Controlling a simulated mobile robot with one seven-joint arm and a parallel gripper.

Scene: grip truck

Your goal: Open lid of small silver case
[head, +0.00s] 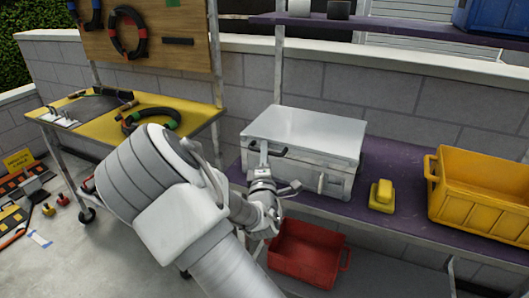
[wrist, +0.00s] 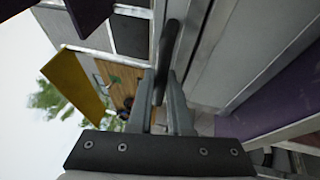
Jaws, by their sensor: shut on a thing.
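The small silver case (head: 306,131) stands on the purple shelf, its lid lying flat and looking closed. My gripper (head: 264,157) is at the left part of the case's front, shut on a dark handle (head: 281,152) near the lid's front edge. In the wrist view the dark handle (wrist: 166,45) runs between the two fingertips of my gripper (wrist: 161,88), beside the grey case wall (wrist: 222,55). A light latch (head: 320,183) shows on the case's front right of my gripper. My arm hides the case's lower left front.
A yellow block (head: 381,196) and a yellow crate (head: 484,200) stand right of the case on the purple shelf (head: 395,160). A red crate (head: 308,262) sits below. A yellow-topped table (head: 95,128) is at left. An upper shelf (head: 390,27) hangs above; space directly over the lid is clear.

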